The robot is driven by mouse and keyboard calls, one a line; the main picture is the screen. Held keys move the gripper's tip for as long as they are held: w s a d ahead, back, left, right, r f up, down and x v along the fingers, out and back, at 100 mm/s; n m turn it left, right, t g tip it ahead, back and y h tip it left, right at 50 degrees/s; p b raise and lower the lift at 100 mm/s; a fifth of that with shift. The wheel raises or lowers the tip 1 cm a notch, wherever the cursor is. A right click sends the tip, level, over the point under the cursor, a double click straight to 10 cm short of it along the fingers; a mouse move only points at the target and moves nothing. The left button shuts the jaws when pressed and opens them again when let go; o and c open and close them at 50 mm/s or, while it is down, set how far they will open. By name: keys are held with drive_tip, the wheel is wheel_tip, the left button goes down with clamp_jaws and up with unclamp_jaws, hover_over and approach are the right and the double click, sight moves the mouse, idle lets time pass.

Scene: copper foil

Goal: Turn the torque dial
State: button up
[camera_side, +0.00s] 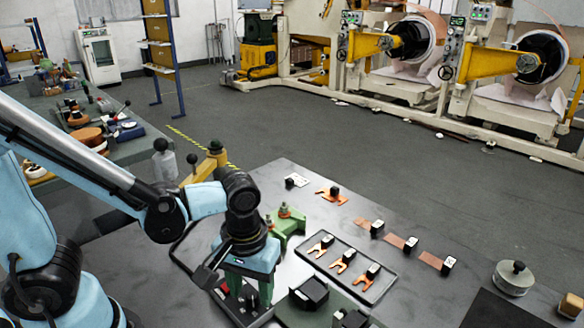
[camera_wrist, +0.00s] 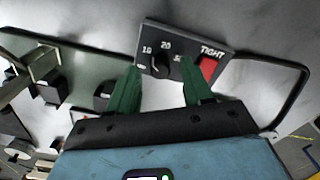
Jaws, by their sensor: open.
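The torque dial is a black knob (camera_wrist: 160,67) on a dark panel (camera_wrist: 180,38) with white marks 10 and 20, a partly hidden third mark, and a red patch (camera_wrist: 208,68) by the word TIGHT. My gripper (camera_wrist: 160,76) has its green fingers open, one on each side of the knob. Contact with the knob cannot be told. In the side view my gripper (camera_side: 249,292) points straight down over the panel (camera_side: 233,311) at the near edge of the grey table (camera_side: 470,235). The fingers and wrist partly hide the dial there.
A green fixture (camera_side: 287,224) stands just behind my gripper. A black block (camera_side: 309,293) and a tray (camera_side: 350,270) of copper pieces lie to the right. A dark curved rail (camera_wrist: 301,90) runs near the panel. A round metal weight (camera_side: 513,277) sits far right.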

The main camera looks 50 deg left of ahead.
drive_tip(key=shift+f, duration=0.45)
clamp_jaws()
